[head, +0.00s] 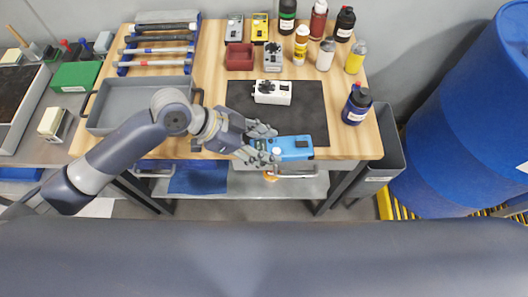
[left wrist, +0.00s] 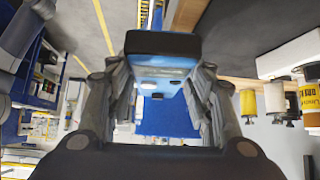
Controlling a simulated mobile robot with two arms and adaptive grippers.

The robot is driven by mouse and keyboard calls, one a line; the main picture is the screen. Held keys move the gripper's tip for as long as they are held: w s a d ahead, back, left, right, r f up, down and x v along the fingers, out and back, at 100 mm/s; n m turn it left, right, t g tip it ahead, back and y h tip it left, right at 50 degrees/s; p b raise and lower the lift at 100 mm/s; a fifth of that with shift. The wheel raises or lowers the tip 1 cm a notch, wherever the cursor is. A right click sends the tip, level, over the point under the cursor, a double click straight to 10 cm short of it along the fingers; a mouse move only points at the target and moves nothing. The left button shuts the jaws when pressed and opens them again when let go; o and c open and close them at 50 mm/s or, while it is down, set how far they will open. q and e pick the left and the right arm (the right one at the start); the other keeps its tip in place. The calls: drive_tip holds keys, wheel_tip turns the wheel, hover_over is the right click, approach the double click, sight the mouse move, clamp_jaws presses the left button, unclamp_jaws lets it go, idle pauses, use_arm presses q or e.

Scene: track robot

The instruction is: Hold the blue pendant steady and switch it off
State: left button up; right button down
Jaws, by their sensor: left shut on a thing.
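The blue pendant (head: 292,148) is a blue box with a dark end, held at the front edge of the workbench in the head view. My left gripper (head: 268,149) is shut on it from the left. In the left wrist view the pendant (left wrist: 161,68) sits between the two fingers of my left gripper (left wrist: 158,88), with small light and dark buttons on its visible face. Whether a button is pressed cannot be told. My right gripper is not in view.
A white device (head: 272,92) lies on the black mat (head: 305,108). A grey tray (head: 112,108) stands to the left. Several bottles, one dark blue (head: 357,104), stand at the back and right.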

use_arm(q)
drive_tip(key=shift+w+b, duration=0.3)
drive_tip(key=shift+w, duration=1.85)
drive_tip(key=shift+w+b, duration=0.75)
drive_tip(key=shift+w, duration=2.05)
drive_tip(key=shift+f+b, duration=1.45)
drive_tip(key=shift+f, duration=0.95)
